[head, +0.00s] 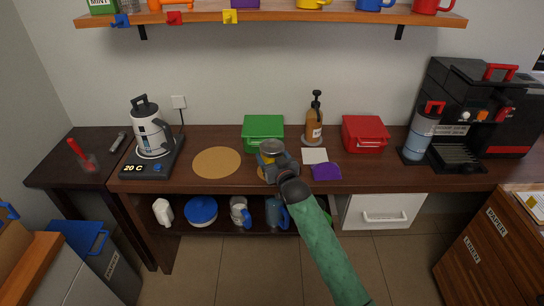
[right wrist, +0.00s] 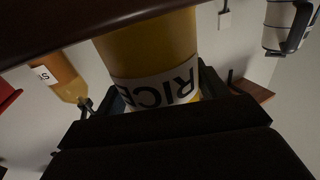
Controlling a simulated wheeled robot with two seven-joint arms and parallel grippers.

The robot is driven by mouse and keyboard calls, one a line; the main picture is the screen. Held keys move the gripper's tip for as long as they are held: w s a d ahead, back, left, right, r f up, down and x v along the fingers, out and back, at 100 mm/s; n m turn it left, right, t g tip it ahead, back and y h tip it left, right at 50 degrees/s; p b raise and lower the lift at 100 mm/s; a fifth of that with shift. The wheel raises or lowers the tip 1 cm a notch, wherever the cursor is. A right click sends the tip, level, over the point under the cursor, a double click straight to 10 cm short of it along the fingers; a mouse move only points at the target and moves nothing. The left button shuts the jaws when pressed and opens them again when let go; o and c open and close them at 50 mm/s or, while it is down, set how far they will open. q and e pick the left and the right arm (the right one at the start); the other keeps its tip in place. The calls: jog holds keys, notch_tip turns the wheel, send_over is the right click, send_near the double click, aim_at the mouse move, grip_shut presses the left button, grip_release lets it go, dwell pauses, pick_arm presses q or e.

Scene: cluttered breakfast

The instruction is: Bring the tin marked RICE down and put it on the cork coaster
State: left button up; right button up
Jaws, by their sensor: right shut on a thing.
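The RICE tin (right wrist: 150,45) is yellow with a white label, which reads upside down in the right wrist view. In the head view its top (head: 271,147) shows over the middle of the counter. My right gripper (head: 271,166) is shut around the tin, which looks upright. A small tan edge of what looks like the cork coaster (head: 260,173) shows beside the gripper, mostly hidden by it and the tin. I cannot tell whether the tin touches it. A larger round cork mat (head: 216,162) lies bare to the left. My left gripper is not in view.
A green box (head: 263,130) stands behind the tin, and a brown pump bottle (head: 314,122) behind right. A white card (head: 314,156) and purple item (head: 326,171) lie right. A kettle (head: 150,135) stands left. A wall shelf (head: 270,16) hangs above.

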jog(key=o, duration=0.9)
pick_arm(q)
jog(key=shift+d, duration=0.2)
pick_arm(e)
jog(key=shift+o, duration=0.5)
jog(key=b+v, duration=0.1)
jog(key=v, duration=0.6)
jog(key=shift+s, duration=0.15)
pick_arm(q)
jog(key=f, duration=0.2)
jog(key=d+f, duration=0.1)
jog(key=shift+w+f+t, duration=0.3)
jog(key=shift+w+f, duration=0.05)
pick_arm(e)
jog(key=s+d+f+g+h, duration=0.1)
jog(key=s+f+g, duration=0.3)
jog(key=s, duration=1)
jog(key=s+d+f+m+g+h, duration=0.1)
jog(key=s+f+g, duration=0.3)
jog(key=s+f, duration=0.7)
jog(key=s+d+f+g+h, duration=0.1)
jog(key=s+f+g, duration=0.3)
jog(key=s, duration=1.4)
notch_tip(320, 180, down, 5)
jog(key=shift+s+d+r+m, duration=0.25)
jog(key=shift+s+d+m, duration=0.1)
jog(key=shift+d+m, duration=0.1)
